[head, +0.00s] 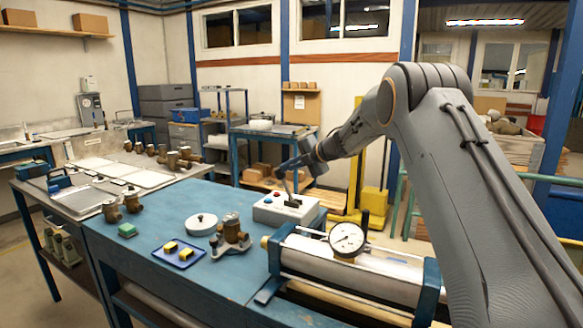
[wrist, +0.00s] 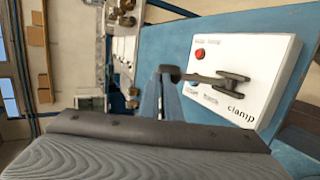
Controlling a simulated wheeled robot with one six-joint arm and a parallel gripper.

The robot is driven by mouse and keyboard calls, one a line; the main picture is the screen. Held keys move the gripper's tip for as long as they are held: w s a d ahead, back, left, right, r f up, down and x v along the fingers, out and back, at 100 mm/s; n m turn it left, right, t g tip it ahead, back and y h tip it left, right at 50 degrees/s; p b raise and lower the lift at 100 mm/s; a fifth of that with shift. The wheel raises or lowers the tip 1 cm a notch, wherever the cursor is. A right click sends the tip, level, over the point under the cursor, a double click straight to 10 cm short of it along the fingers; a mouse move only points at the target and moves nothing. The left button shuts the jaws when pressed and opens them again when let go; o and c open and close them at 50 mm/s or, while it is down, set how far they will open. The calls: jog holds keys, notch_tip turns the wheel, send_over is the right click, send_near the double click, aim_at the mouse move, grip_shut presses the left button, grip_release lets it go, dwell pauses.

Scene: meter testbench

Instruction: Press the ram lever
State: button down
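The white control box (head: 285,209) stands on the blue bench, below my gripper in the head view. In the wrist view the box (wrist: 238,62) fills the right side, with a red button and a printed "clamp" label. A dark lever (wrist: 208,79) reaches left from its bracket on the box to a rounded knob. The tips of my gripper (wrist: 165,84) are at this knob; whether they touch it I cannot tell. The fingers look close together, with nothing clearly held between them. I cannot make out a "ram" label. In the head view my gripper (head: 279,169) is small and partly hidden.
A silver cylinder bench with a round gauge (head: 347,239) stands right of the box. A brass meter (head: 231,234), a white disc (head: 202,224) and a blue tray (head: 179,255) lie to its left. The blue bench top (head: 150,222) is partly clear.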

jog(key=shift+a, duration=0.35)
jog(key=w+a+r+v, duration=0.1)
jog(key=r+v, duration=0.1)
jog(key=v, duration=1.2)
jog(key=shift+r, duration=0.2)
jog(key=shift+s+d, duration=0.1)
